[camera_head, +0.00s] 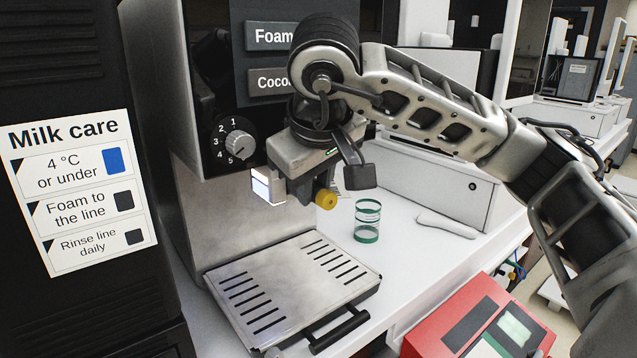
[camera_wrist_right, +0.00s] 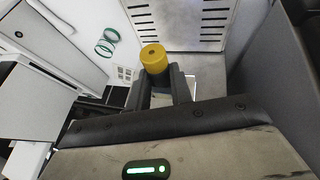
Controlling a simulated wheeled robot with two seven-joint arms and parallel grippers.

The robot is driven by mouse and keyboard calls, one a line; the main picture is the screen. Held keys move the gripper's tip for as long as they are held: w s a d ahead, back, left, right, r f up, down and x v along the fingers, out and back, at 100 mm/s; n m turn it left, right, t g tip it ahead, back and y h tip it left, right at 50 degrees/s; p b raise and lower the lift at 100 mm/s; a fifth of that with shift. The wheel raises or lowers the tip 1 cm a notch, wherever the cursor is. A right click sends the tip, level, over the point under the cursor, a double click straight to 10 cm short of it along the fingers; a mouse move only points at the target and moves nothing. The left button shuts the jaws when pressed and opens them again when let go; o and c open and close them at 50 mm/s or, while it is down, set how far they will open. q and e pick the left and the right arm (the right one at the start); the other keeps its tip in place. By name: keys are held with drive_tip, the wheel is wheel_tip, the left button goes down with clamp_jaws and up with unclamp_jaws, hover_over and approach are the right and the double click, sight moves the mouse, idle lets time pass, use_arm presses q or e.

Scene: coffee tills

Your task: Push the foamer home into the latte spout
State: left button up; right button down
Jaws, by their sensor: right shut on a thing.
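My right gripper (camera_head: 318,192) is shut on a yellow round-ended piece (camera_head: 326,199), which I take to be the foamer. In the wrist view the yellow end (camera_wrist_right: 153,57) sticks out between the two dark fingers (camera_wrist_right: 160,88). The gripper is in front of the coffee machine (camera_head: 245,190), above the drip tray (camera_head: 300,280) and clear of it. The latte spout cannot be made out; my right arm and gripper cover that part of the machine. I cannot tell whether the yellow piece touches it. My left gripper is not in view.
A clear cup with green bands (camera_head: 367,239) stands on the white counter right of the tray, beside a pale flat utensil (camera_head: 447,225). A red card terminal (camera_head: 478,318) is at front right. A black cabinet with a milk care sign (camera_head: 78,190) stands left.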

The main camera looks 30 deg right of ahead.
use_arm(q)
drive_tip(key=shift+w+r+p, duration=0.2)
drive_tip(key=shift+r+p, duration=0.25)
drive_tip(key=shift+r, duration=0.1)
use_arm(e)
drive_tip(key=shift+w+a, duration=0.1)
drive_tip(key=shift+w, duration=1.25)
drive_tip(key=c, duration=1.2)
unclamp_jaws()
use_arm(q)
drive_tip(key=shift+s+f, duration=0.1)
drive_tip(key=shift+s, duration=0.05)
use_arm(e)
drive_tip(key=shift+o, duration=0.2)
use_arm(q)
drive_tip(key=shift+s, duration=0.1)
drive_tip(key=p, duration=0.3)
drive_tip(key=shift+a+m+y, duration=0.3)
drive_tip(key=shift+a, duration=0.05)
use_arm(e)
drive_tip(key=v, duration=1.6)
